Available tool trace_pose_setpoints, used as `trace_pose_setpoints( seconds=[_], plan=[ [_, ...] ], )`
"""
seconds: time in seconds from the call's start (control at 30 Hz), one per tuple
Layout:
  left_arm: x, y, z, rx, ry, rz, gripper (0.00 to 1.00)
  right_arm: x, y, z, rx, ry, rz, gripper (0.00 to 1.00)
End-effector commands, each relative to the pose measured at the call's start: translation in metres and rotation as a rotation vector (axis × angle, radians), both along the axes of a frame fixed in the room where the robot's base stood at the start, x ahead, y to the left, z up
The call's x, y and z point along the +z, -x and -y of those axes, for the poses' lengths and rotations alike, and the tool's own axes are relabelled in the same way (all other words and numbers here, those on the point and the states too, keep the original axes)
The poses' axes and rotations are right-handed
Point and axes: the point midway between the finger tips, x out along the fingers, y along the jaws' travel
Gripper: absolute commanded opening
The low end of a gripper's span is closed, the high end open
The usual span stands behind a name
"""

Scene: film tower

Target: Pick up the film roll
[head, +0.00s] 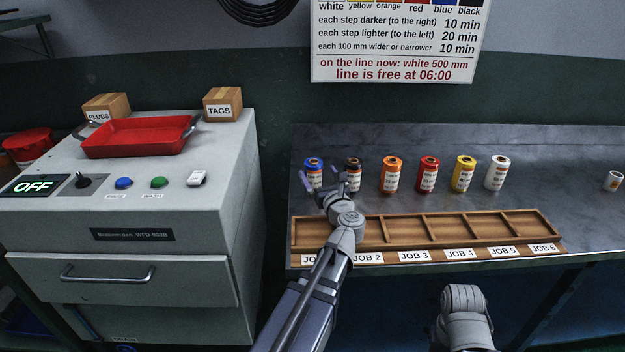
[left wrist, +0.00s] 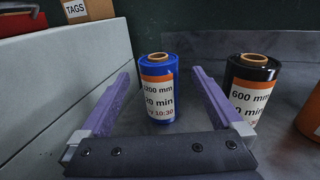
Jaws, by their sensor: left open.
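Several film rolls stand upright in a row on the grey bench. They are blue (head: 313,163), black (head: 353,166), orange (head: 391,175), red (head: 428,175), yellow (head: 463,174) and white (head: 497,173). My left gripper (head: 323,182) is open at the blue roll. In the left wrist view the blue roll (left wrist: 158,92) shows between the two purple fingers, with a gap on each side; how deep it sits between them is hard to tell. The black roll (left wrist: 249,92) stands just outside the right finger. My right gripper is out of view.
A wooden tray (head: 440,253) with compartments and job labels lies along the bench front, under my left arm. A grey machine (head: 175,210) with a red tray (head: 137,136) stands left. A small white roll (head: 613,181) lies far right. The bench behind the rolls is clear.

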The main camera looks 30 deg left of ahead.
Motion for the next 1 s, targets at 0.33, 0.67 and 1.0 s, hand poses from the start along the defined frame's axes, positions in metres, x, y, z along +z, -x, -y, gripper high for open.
trace_pose_setpoints(
  seconds=[0.33,0.67,1.0],
  plan=[
    [0.002,-0.019,-0.020,0.000,-0.001,-0.001,1.00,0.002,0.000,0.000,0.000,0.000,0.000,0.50],
    [0.007,-0.032,-0.035,0.002,-0.001,-0.001,1.00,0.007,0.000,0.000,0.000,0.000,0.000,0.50],
    [0.007,-0.053,-0.059,-0.001,-0.001,-0.001,1.00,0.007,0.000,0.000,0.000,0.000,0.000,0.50]
  ],
)
